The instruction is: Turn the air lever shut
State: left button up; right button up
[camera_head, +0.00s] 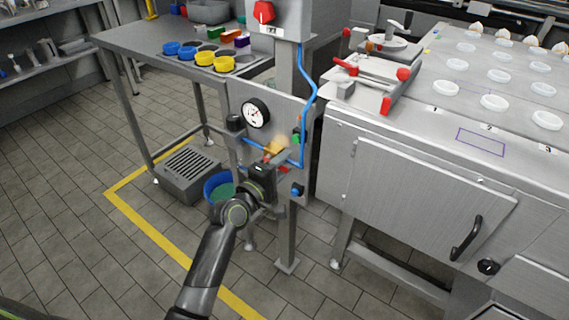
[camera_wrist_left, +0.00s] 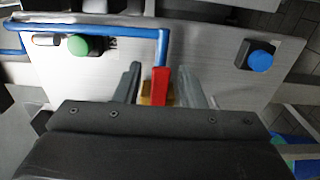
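The red air lever (camera_wrist_left: 161,82) stands between the two fingers of my left gripper (camera_wrist_left: 160,84) in the left wrist view, with a narrow gap on each side. A brass-yellow valve part (camera_wrist_left: 146,99) shows behind and beside it. My left gripper is open around the lever; its body hides the lower part of the valve. In the head view my left gripper (camera_head: 268,160) is at the grey panel (camera_head: 234,98), below the round gauge (camera_head: 256,113). The lever is mostly hidden there. My right gripper is in neither view.
Blue air tubing (camera_wrist_left: 164,48) runs close beside the lever. A green button (camera_wrist_left: 78,45) and a blue knob (camera_wrist_left: 262,58) stick out of the panel on either side. A grey cabinet (camera_head: 420,190) stands right of the panel; a blue bucket (camera_head: 212,184) is below on the floor.

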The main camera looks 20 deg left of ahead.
pick_arm(q)
jog(key=shift+w+d, duration=0.15)
jog(key=shift+w, duration=0.2)
grip_shut()
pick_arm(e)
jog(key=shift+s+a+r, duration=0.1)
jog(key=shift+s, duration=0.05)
